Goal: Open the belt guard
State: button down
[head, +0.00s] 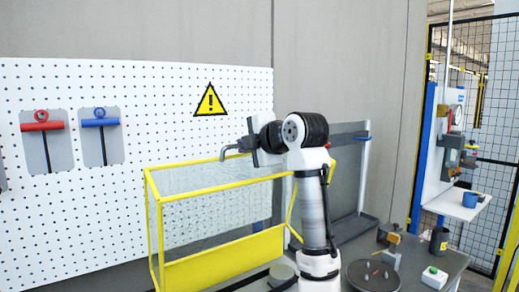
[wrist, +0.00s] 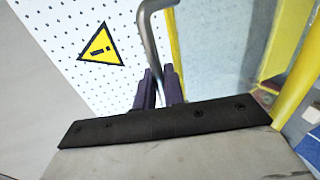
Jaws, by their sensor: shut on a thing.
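The belt guard (head: 222,245) is a yellow frame with clear mesh panels and a solid yellow lower band, standing before the pegboard in the head view. Part of a yellow frame (wrist: 175,40) shows in the wrist view. My gripper (head: 243,147) is above the guard's top rail. Its dark fingers (wrist: 159,88) are shut on a grey bent metal rod (wrist: 150,42). In the head view the rod (head: 226,153) points left from the gripper and bends downward, its end apart from the rail. Whether the guard is latched cannot be seen.
A pegboard (head: 100,220) carries a red-handled tool (head: 41,126), a blue-handled tool (head: 101,122) and a warning sign (head: 210,102). At lower right a bench (head: 410,275) holds a dark round plate (head: 373,277) and a dark cup (head: 439,241).

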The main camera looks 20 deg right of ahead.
jog(key=shift+w+a+r+g, duration=0.15)
jog(key=shift+w+a, duration=0.05)
jog(key=shift+w, duration=0.25)
jog(key=shift+w+a+r+g, duration=0.1)
jog(key=shift+w+a+g, duration=0.05)
jog(key=shift+w, duration=0.3)
jog(key=c, duration=1.7)
grip_release()
jog(key=b+v, duration=0.4)
jog(key=v, duration=0.9)
jog(key=shift+s+d+r, duration=0.1)
jog(key=shift+s+r, duration=0.1)
jog(key=shift+s, duration=0.1)
